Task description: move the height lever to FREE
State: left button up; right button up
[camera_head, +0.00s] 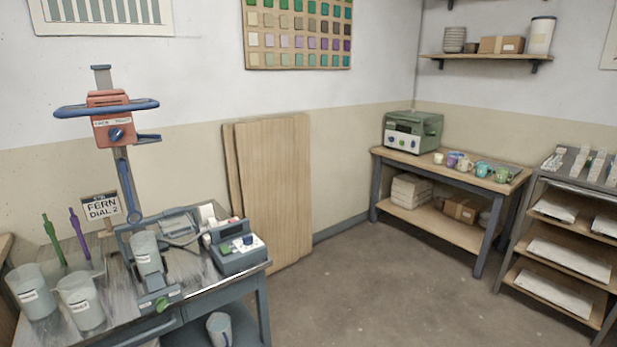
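A mixer stand on the metal-topped bench at left has a red head (113,122) on a tall column (126,180). A short blue lever (148,138) sticks out to the right from the head's lower side. It looks about level. A blue round knob (116,134) is on the head's front, under a small label too small to read. A wide blue handlebar (105,107) crosses the head. I cannot make out any FREE mark, nor be sure which part is the height lever. Neither of my grippers is in view.
A bucket (146,252) stands on the mixer's base, with a green knob (161,304) in front. Two buckets (34,291) (80,302) stand at the bench's left. A sign (102,207) reads "FERN DIAL 2". A control box (238,253) sits at right. The floor (370,290) is clear.

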aim_at(145, 136)
jog(key=u, duration=0.25)
jog(key=i, duration=1.15)
jog(key=z, duration=0.25)
